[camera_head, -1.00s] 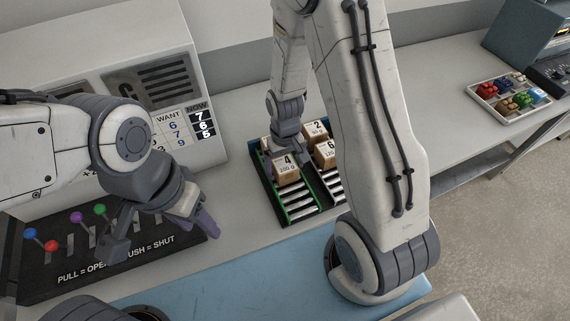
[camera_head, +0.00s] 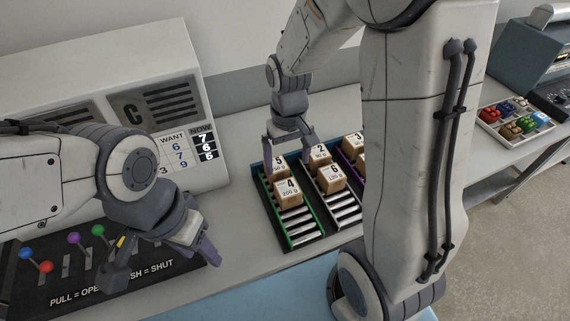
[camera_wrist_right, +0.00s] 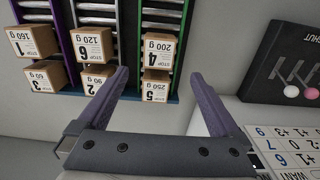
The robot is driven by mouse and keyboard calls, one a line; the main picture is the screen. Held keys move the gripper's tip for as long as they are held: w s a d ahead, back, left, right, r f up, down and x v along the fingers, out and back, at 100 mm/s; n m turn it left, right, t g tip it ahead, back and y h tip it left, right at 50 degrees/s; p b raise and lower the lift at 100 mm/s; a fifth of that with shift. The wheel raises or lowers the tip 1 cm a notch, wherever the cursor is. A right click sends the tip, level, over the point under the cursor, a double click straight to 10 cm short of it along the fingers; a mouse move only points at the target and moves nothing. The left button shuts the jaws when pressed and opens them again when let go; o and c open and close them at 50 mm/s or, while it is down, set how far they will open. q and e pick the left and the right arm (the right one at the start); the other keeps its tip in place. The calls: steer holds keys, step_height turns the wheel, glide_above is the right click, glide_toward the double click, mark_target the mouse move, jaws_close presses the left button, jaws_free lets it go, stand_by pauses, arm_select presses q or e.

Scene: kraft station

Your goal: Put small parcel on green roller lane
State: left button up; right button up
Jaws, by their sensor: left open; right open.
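The green roller lane (camera_head: 274,220) is the leftmost lane of the dark rack in the head view. Parcel 4 (camera_head: 289,195), marked 200 g, and parcel 5 (camera_head: 279,170) behind it stand on this lane. In the right wrist view, parcel 4 (camera_wrist_right: 158,53) and parcel 5 (camera_wrist_right: 155,87) are between the green edges. My right gripper (camera_head: 288,146) is open and empty above the back of the rack; its spread fingers (camera_wrist_right: 165,90) show in the wrist view. My left gripper (camera_head: 160,258) is open and empty over the lever panel.
Parcels 6 (camera_head: 331,178) and 2 (camera_head: 321,154) stand on the middle lane. Parcel 3 (camera_head: 354,143) is in the purple lane, partly hidden by my right arm. The lever panel (camera_head: 55,287) and a counter board (camera_head: 176,150) stand left. A tray of small coloured items (camera_head: 513,122) stands far right.

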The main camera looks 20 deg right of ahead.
steer(key=s+a+r+n, duration=0.3)
steer(key=s+a, duration=0.3)
steer(key=s, duration=0.3)
steer(key=s+a+r+n+y, duration=0.1)
steer(key=s+a+r+n, duration=0.2)
steer(key=s+a, duration=0.3)
steer(key=s, duration=0.3)
steer(key=shift+a+r+n, duration=0.15)
steer(key=shift+r+n, duration=0.05)
steer(key=shift+n, duration=0.2)
